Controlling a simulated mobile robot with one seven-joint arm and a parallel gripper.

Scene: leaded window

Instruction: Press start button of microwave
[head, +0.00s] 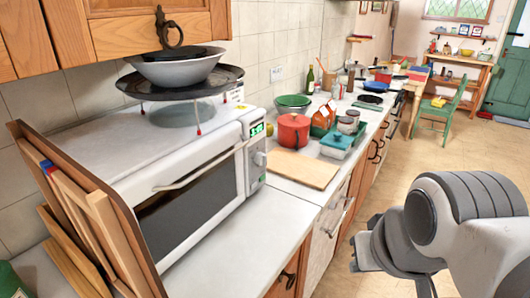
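The white microwave (195,190) stands on the counter at the left, its door closed and a long handle across the dark window. Its control panel (255,158) is on the right side of the front, with a lit green display (257,130) at the top. The buttons below are too small to tell which is start. My gripper (393,279) is at the lower right, to the right of the microwave and well apart from it. Two finger-like parts show with a gap between them, so it looks open, and nothing shows in it. The lower finger runs close to the bottom edge.
A bowl (180,68) on a dark round tray (180,84) sits above the microwave. Wooden boards (85,215) lean at its left. A cutting board (297,169), red pot (293,130) and teal box (337,145) stand to the right. Floor (340,285) is clear beside the counter.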

